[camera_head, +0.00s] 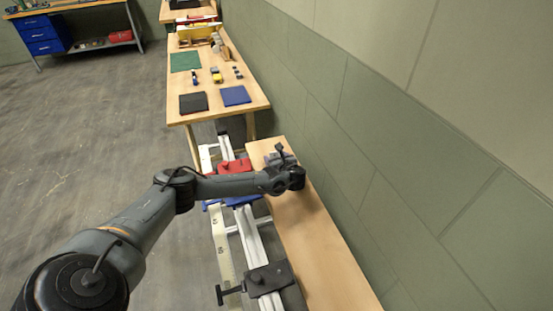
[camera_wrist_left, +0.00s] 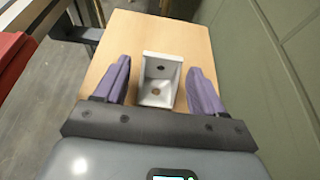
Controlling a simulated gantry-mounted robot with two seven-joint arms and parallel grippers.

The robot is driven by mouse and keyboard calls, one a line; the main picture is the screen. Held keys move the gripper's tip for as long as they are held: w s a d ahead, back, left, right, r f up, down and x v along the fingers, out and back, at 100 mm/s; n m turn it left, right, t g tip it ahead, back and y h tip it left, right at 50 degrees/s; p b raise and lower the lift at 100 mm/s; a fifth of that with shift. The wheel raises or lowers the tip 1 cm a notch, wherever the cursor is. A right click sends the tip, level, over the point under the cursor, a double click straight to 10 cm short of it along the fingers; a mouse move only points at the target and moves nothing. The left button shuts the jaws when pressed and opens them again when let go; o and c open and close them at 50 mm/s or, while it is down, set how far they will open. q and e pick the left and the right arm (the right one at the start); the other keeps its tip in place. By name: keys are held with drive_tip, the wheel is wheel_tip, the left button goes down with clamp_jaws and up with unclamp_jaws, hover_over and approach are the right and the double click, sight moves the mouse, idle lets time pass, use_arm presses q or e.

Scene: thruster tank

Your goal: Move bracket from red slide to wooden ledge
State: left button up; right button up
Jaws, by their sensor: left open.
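The bracket (camera_wrist_left: 161,78) is a pale grey, open-sided angle piece with holes in two of its faces. In the left wrist view it rests on the wooden ledge (camera_wrist_left: 193,40), between the two spread purple fingers of my left gripper (camera_wrist_left: 160,67). Gaps show between the bracket and both fingers. In the head view my left gripper (camera_head: 283,157) is over the far end of the wooden ledge (camera_head: 325,249), and the bracket is hard to make out there. The red slide (camera_head: 234,166) is to the left of the ledge, with no bracket visible on it. My right gripper is out of view.
A green wall (camera_head: 349,165) runs close along the ledge's right side. A rail (camera_head: 251,236) with a dark clamp block (camera_head: 270,278) runs along its left. A wooden table (camera_head: 212,115) with mats and small parts stands beyond. The near part of the ledge is clear.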

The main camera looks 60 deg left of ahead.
use_arm(q)
drive_tip(key=shift+d+r, duration=0.15)
drive_tip(key=shift+r, duration=0.05)
drive_tip(key=p+v, duration=0.3)
drive_tip(key=v, duration=0.7)
drive_tip(key=shift+d, duration=0.25)
drive_tip(key=shift+s+d+r, duration=0.25)
drive_tip(key=shift+d, duration=0.3)
